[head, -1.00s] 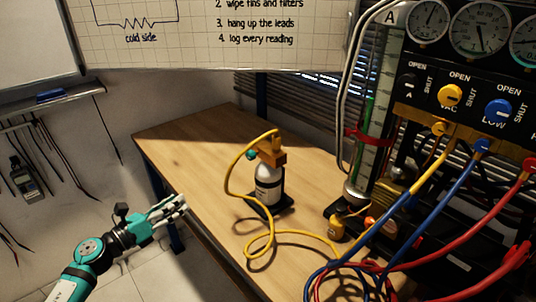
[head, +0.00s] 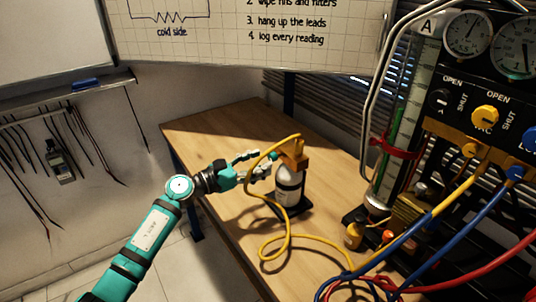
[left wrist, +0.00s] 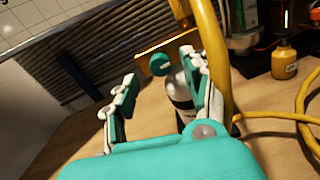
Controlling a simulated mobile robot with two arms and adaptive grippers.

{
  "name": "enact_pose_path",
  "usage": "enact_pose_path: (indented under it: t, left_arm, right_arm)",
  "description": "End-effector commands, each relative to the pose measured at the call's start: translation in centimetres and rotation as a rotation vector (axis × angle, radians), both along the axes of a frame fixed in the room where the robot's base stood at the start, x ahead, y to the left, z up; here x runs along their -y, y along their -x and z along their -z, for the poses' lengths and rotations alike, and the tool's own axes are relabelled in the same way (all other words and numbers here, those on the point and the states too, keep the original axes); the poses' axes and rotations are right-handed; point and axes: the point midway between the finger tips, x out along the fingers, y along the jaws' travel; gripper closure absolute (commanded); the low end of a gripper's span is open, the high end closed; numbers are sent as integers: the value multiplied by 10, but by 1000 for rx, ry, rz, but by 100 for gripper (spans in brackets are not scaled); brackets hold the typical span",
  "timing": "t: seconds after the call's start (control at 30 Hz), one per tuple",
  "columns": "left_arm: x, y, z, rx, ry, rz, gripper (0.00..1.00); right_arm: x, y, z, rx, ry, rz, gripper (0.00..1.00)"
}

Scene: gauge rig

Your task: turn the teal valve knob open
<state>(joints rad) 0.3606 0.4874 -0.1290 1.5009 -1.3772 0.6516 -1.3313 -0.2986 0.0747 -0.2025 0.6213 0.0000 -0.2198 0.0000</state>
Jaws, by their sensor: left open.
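The teal valve knob (head: 275,158) is on the left side of the brass valve block (head: 292,150), atop a white bottle (head: 289,177) with a dark band. My left gripper (head: 262,164) is open beside the bottle, with its fingers pointing at the knob. In the left wrist view the knob (left wrist: 160,65) shows between and beyond the two spread fingertips (left wrist: 162,78). I cannot tell whether either finger touches it. My right gripper is not in view.
A yellow hose (head: 251,170) loops from the valve block past my left fingers and down to the wooden table (head: 230,130). The gauge panel (head: 460,98) with coloured hoses stands at right. A small yellow bottle (head: 353,235) stands near it. The table's back left is clear.

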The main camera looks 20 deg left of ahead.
Motion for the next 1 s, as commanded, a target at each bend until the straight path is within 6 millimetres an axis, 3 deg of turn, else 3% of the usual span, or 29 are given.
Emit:
enact_pose_path:
  t: [0.2, 0.6, 1.0]
  left_arm:
    - [18, -22, -1, 0, 1, 0, 50]
    - [22, -26, 0, -1, 1, 0, 52]
    - [22, -26, 0, -1, 1, 1, 100]
  right_arm:
    - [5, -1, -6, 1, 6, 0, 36]
    - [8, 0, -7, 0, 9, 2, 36]
    - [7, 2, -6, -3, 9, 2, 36]
